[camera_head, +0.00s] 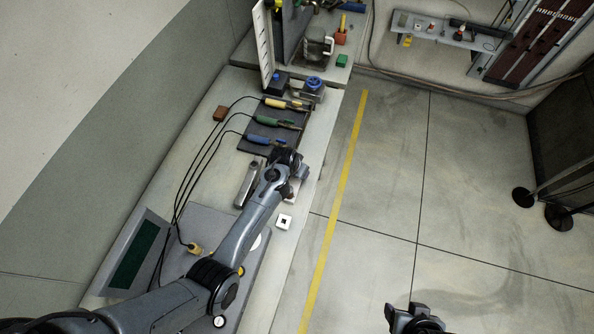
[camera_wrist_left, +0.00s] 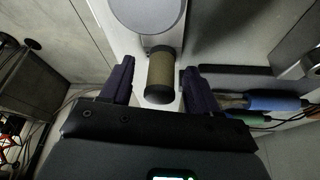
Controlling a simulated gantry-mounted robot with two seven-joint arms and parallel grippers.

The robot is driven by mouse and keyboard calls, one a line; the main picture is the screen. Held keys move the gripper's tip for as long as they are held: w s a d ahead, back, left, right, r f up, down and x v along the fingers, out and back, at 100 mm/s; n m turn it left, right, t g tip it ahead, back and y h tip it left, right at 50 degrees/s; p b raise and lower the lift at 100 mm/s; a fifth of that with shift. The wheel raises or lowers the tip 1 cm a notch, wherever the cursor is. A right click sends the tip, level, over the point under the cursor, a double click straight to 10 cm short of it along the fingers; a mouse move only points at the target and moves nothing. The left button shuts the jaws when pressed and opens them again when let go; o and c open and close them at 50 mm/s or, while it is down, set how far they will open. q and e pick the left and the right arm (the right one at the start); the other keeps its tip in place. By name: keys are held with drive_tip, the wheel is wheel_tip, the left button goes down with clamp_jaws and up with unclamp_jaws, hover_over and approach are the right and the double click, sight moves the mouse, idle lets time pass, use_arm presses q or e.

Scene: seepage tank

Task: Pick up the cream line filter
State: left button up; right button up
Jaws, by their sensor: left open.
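In the left wrist view, a short cylinder (camera_wrist_left: 160,72) with a tan-olive side and a dark end lies between my left fingers (camera_wrist_left: 160,85). It is likely the cream line filter, though it looks darker than cream here. Its far end meets or overlaps a pale round part (camera_wrist_left: 150,14); I cannot tell if they are joined. The fingers are open, one on each side, with gaps to the cylinder. In the head view my left gripper (camera_head: 287,160) is over the bench and hides most of what is under it. My right gripper (camera_head: 415,319) is at the bottom edge, away from the bench.
Yellow, green and blue handled tools (camera_head: 267,139) with black cables lie on a dark mat beside my left gripper. A metal bar-like part (camera_head: 248,183) and a small white block (camera_head: 284,221) are close by.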

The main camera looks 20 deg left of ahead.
use_arm(q)
drive_tip(key=c, duration=1.1)
drive_tip(key=shift+o, duration=0.2)
drive_tip(key=shift+r, duration=0.15)
